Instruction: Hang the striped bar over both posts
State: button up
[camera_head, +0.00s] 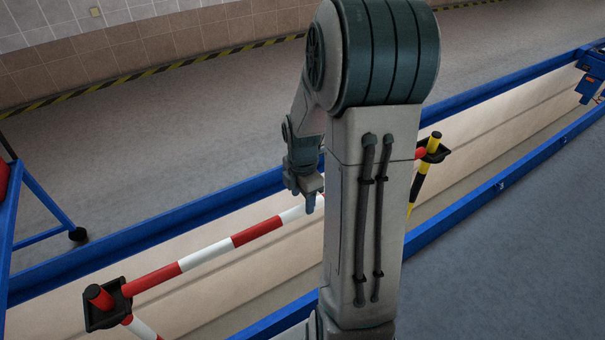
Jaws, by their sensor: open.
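The red-and-white striped bar (205,254) runs diagonally from lower left to upper right, with its middle hidden behind my arm. Its left end meets a black end piece (106,315), and the red tip of the left post (99,296) sticks up through it. The right end shows as a short red part beside another black end piece (438,155), where the yellow tip of the yellow-and-black right post (415,190) sticks up. My gripper (310,204) is open, fingers pointing down, close to the bar's middle. I cannot tell whether it touches the bar.
Blue rails (150,240) edge the pale trench on both sides. A blue wheeled frame (40,205) stands at left, and a blue device (592,72) is at far right.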

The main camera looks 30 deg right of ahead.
aim_at(302, 206)
notch_tip(302, 206, up, 11)
jog(key=shift+f, duration=0.2)
jog(key=s+a+r+m+t, duration=0.1)
jog(key=s+a+r+m, duration=0.1)
jog(key=s+a+m, duration=0.4)
jog(key=s+a+r+m+t, duration=0.2)
jog(key=s+a+m, duration=0.4)
jog(key=m, duration=0.6)
jog(key=shift+s+a+r, duration=0.15)
jog(key=shift+s+r, duration=0.1)
jog(key=shift+r, duration=0.05)
jog(key=c, duration=0.3)
jog(key=shift+c, duration=0.3)
